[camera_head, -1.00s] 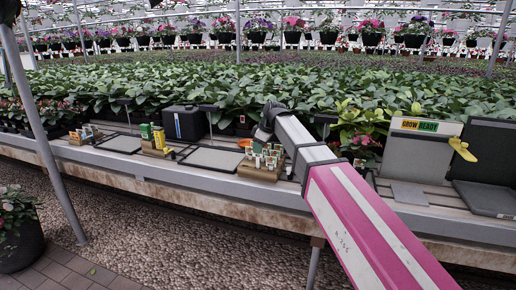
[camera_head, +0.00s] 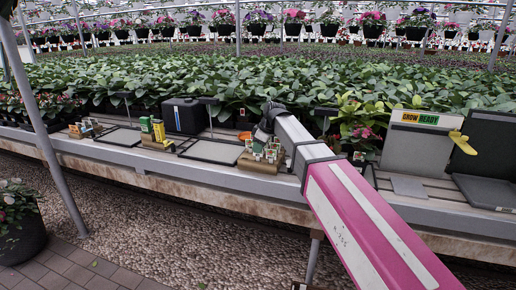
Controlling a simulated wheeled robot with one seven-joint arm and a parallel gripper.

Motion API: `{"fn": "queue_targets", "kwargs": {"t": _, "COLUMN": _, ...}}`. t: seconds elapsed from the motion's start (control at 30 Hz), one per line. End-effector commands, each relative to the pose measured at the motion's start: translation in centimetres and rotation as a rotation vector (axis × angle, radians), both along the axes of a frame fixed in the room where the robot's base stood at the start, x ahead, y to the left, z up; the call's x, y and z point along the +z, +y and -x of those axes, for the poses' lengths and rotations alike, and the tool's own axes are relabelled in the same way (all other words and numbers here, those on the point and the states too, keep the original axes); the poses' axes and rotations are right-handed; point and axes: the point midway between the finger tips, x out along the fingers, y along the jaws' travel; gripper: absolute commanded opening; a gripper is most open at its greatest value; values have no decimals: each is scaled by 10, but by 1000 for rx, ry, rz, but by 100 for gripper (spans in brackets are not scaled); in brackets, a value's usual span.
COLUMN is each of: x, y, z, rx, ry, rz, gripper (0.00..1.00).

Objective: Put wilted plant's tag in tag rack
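Three wooden tag racks stand along the grey bench: a left rack (camera_head: 84,131), a middle rack (camera_head: 153,142) and a right rack (camera_head: 262,163) holding several small white and green tags. My pink and grey arm reaches up from the lower right. Its dark end, my gripper (camera_head: 268,116), is just above and behind the right rack. Its fingers are too small and turned away to tell their state, and any tag in it cannot be made out. Yellowish leaves and pink-red flowers (camera_head: 360,132) show right of the arm; I cannot tell which plant is wilted.
Grey trays (camera_head: 118,137) lie between the racks, with a black container (camera_head: 183,116) and an orange dish (camera_head: 245,136) behind. A "GROW READY" panel (camera_head: 420,148) and a dark panel (camera_head: 492,145) stand at right. A post (camera_head: 45,130) is at left. Gravel floor (camera_head: 190,225) is clear.

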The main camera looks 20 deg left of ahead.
Motion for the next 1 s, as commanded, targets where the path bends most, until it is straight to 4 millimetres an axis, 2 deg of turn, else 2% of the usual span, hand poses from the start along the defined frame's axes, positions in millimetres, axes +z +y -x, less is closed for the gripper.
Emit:
{"fn": "queue_targets", "kwargs": {"t": 0.07, "x": 0, "y": 0, "z": 0, "rx": 0, "ry": 0, "rz": 0, "gripper": 0}}
{"fn": "queue_targets", "kwargs": {"t": 0.1, "x": 0, "y": 0, "z": 0, "rx": 0, "ry": 0, "rz": 0, "gripper": 15}}
{"fn": "queue_targets", "kwargs": {"t": 0.17, "x": 0, "y": 0, "z": 0, "rx": 0, "ry": 0, "rz": 0, "gripper": 34}}
{"fn": "queue_targets", "kwargs": {"t": 0.57, "x": 6, "y": -2, "z": 0, "rx": 0, "ry": 0, "rz": 0, "gripper": 35}}
{"fn": "queue_targets", "kwargs": {"t": 0.67, "x": 16, "y": -7, "z": 0, "rx": 0, "ry": -1, "rz": -1, "gripper": 35}}
{"fn": "queue_targets", "kwargs": {"t": 1.0, "x": 72, "y": -29, "z": 1, "rx": 0, "ry": -1, "rz": -1, "gripper": 35}}
